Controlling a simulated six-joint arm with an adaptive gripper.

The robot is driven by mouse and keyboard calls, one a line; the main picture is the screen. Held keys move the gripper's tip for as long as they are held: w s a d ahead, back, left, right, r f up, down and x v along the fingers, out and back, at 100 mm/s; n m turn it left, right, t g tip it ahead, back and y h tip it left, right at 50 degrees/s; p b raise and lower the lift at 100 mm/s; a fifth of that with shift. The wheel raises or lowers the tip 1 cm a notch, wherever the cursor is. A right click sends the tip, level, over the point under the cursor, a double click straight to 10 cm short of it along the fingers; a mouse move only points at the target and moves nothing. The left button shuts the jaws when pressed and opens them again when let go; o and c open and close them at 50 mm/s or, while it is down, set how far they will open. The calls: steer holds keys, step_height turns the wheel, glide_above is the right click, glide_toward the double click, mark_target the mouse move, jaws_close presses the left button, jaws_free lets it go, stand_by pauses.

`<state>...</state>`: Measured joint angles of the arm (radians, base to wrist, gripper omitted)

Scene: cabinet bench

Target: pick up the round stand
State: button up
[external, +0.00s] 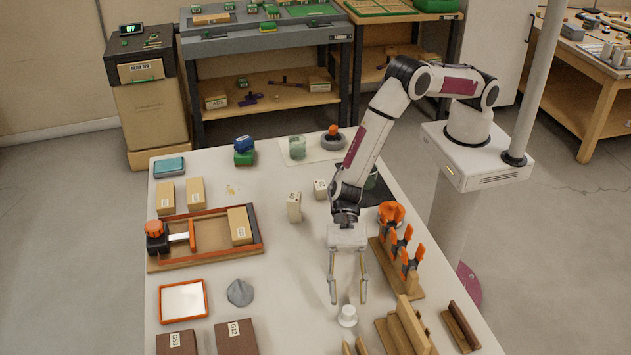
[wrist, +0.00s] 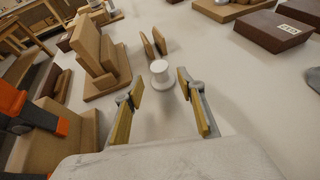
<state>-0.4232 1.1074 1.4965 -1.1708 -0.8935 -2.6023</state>
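The round stand (external: 347,316) is a small white piece with a round top and a wider round foot. It stands upright on the white table near the front. In the wrist view the round stand (wrist: 160,71) shows just beyond the gap between my fingertips. My gripper (external: 348,299) points down close to it, with its two fingers spread and nothing between them. In the wrist view my gripper (wrist: 159,84) is also open, one finger on each side. I see no contact with the stand.
Wooden slotted blocks (external: 405,325) stand right of the stand, and two thin upright boards (wrist: 153,44) are close by it. A rack with orange-handled tools (external: 400,262) is at the right. A grey lump (external: 240,292) lies left, with clear table between.

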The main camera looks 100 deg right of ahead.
mark_target(348, 308)
steer(key=shift+a, duration=0.15)
steer(key=shift+x, duration=2.5)
steer(key=shift+w, duration=0.1)
steer(key=c, duration=0.9)
